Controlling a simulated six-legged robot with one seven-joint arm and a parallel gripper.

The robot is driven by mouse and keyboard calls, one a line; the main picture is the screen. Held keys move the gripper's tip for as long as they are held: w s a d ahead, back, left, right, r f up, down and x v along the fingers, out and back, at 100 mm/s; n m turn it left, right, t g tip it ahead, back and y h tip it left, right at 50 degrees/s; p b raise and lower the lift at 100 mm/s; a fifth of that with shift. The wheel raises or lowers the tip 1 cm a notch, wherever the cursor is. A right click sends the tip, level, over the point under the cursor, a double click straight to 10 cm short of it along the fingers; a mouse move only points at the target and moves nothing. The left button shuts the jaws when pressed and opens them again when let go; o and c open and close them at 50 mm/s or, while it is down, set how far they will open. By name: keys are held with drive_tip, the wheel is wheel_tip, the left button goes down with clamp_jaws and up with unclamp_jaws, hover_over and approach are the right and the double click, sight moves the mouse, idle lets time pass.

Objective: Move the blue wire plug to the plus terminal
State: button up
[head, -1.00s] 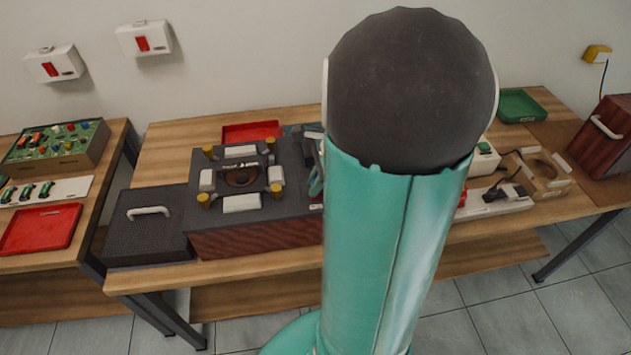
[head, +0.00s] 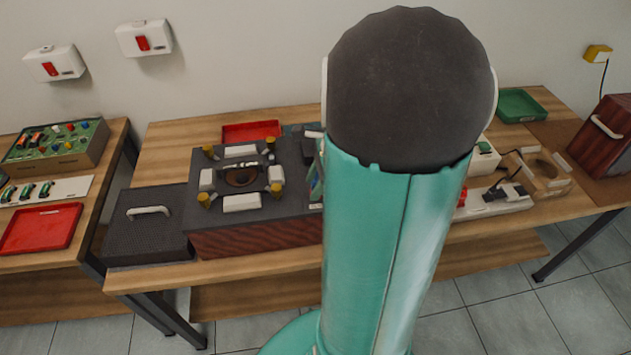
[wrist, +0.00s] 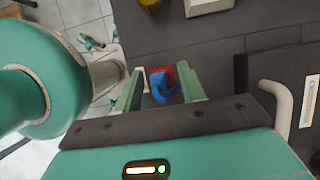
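In the wrist view, a small blue piece (wrist: 162,92), which looks like the blue wire plug, lies between the two green fingers of my gripper (wrist: 162,88). The fingers are apart, with a gap to the left of the blue piece. Its right end is close to the right finger, and I cannot tell whether they touch. A red piece (wrist: 161,74) sits just beyond the blue one; I cannot tell if it is a terminal. No plus mark is readable. In the head view my own arm hides the gripper, the plug and part of the table.
A dark box with yellow knobs (head: 215,222) stands on the wooden table (head: 150,278). A black case (head: 125,235) with a white handle is left of it. A red tray (head: 252,125) and a green tray (head: 521,105) lie at the back. A white power strip (head: 512,204) is at right.

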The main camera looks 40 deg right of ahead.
drive_tip(key=w+a+v, duration=0.1)
drive_tip(key=v, duration=1.7)
drive_tip(key=shift+a+r, duration=0.25)
drive_tip(key=shift+r, duration=0.25)
drive_tip(key=shift+a, duration=0.1)
